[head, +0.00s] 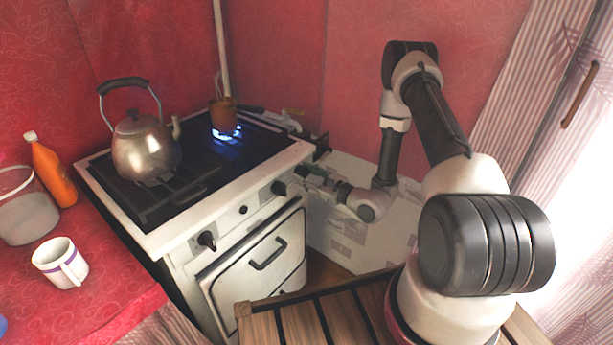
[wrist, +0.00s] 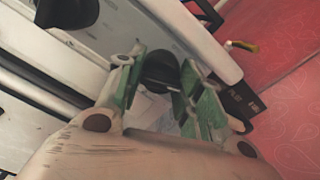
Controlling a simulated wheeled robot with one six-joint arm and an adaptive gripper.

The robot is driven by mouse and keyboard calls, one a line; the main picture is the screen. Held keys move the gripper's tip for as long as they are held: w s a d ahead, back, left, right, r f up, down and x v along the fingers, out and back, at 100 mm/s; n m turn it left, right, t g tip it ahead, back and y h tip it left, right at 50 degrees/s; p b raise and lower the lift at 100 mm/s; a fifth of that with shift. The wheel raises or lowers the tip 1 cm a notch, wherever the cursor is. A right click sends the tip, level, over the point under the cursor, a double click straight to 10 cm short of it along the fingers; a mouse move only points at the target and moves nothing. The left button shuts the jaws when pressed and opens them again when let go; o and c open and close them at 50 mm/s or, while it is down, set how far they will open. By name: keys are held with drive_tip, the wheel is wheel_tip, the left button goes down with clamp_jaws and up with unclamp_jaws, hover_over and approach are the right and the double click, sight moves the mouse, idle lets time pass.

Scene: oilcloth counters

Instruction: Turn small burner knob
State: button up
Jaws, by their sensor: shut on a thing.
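A white stove (head: 222,200) has black knobs along its front panel. My gripper (head: 312,178) is at the right end of that panel. In the wrist view its green-padded fingers (wrist: 160,85) are shut on a black knob (wrist: 158,70), one finger on each side. Another black knob (wrist: 68,10) is at the upper left of the wrist view; the head view shows a knob (head: 279,187) just left of my gripper. A blue flame (head: 226,133) burns under a small copper pot (head: 223,114) on the rear right burner. The held knob's pointer is hidden.
A kettle (head: 145,148) stands on the left of the stove top. The oven door handle (head: 268,254) juts out below the panel. An orange bottle (head: 54,172) and a mug (head: 61,262) stand on the red counter at the left. A white cabinet (head: 350,232) is beside my forearm.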

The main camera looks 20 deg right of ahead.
drive_tip(key=o, duration=1)
drive_tip(key=shift+s+d, duration=0.1)
drive_tip(key=v, duration=1.1)
drive_tip(key=shift+s+d, duration=0.2)
drive_tip(key=shift+s, duration=0.15)
drive_tip(key=shift+a, duration=0.1)
